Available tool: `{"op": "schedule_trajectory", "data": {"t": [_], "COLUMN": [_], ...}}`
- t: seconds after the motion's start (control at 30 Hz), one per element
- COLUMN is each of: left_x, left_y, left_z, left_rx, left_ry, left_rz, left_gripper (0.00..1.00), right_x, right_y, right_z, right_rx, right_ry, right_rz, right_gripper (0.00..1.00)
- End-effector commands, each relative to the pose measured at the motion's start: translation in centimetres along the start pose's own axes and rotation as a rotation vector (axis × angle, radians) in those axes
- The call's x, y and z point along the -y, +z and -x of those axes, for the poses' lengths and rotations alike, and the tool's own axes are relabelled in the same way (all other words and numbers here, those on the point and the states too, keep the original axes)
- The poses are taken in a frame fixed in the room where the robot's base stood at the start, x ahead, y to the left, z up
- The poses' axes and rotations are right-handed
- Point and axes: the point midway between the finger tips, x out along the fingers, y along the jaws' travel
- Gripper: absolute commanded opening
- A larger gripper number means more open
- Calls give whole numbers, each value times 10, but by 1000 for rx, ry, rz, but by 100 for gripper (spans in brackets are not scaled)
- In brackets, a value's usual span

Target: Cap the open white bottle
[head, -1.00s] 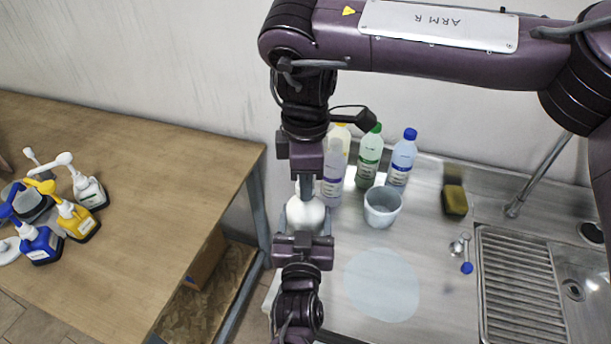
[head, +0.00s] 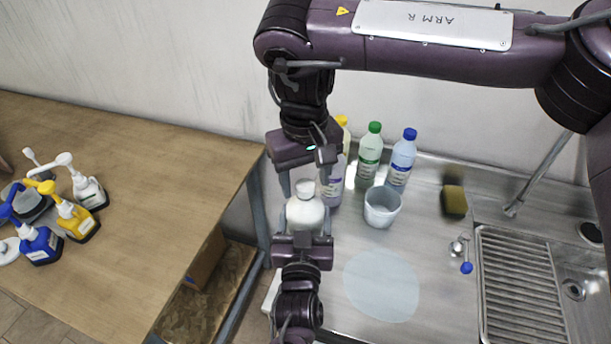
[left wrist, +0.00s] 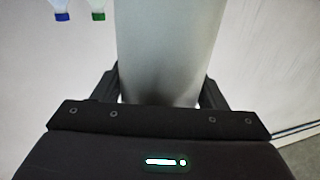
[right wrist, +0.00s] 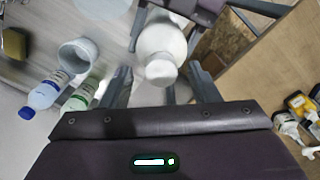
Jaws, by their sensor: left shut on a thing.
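The white bottle (head: 305,216) stands upright in front of the sink counter, between the jaws of my left gripper (head: 303,238). Its pale body fills the middle of the left wrist view (left wrist: 170,50), with a dark finger on each side. A white cap (head: 305,187) sits on its top and looks level. The cap also shows in the right wrist view (right wrist: 161,71). My right gripper (right wrist: 159,80) is open and empty, its fingers apart on either side of the cap and not visibly touching it. The threads under the cap cannot be seen.
On the metal counter, a green-capped bottle (head: 369,155), a blue-capped bottle (head: 402,160) and a grey cup (head: 382,208) stand close behind and right. A sponge (head: 454,201) lies near the sink. The wooden table (head: 150,190) at left holds several pump bottles.

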Motion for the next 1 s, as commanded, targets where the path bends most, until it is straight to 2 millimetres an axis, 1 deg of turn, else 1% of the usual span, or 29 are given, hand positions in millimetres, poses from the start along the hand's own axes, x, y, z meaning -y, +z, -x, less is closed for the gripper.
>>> {"op": "schedule_trajectory", "data": {"t": [0.2,0.27,0.33,0.47,0.6,0.73,0.83,1.0], "left_x": [0,0,0,0,0,0,0,0], "left_y": [0,0,0,0,1,1,1,1], "left_z": [0,0,0,0,0,0,0,0], "left_rx": [2,2,2,2,2,2,2,2], "left_ry": [0,0,0,0,0,0,0,0], "left_rz": [-1,-1,-1,-1,-1,-1,-1,-1], "left_gripper": [2,2,2,2,2,2,2,2], "right_x": [0,0,0,0,0,0,0,0], "right_y": [0,0,0,-1,-1,-1,-1,0], "right_z": [1,5,12,37,68,93,107,119], "right_rx": [0,-1,-2,-5,-6,-5,-3,-1], "right_ry": [0,0,1,3,4,4,3,0], "right_rz": [2,2,3,1,1,1,0,0], "right_gripper": [55,55,55,55,55,55,55,55]}}
